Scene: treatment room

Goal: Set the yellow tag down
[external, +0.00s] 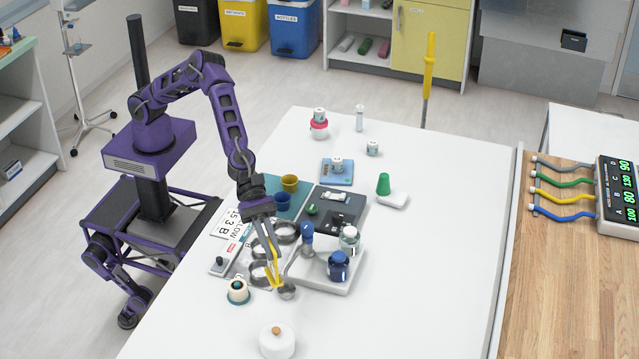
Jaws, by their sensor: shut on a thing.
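In the external view my gripper (274,283) points down over the near left part of the white table (430,240). It is shut on a narrow yellow piece, the yellow tag (273,270). The tag is small here, and the fingers partly cover it. Its lower end is close to a small grey round dish (287,291). I cannot tell whether it touches the dish or the table.
A tray with a dark blue jar (338,266) is on the right. A cream-and-teal roll (238,291) and a white lidded pot (277,341) are nearer. The table's right side is clear.

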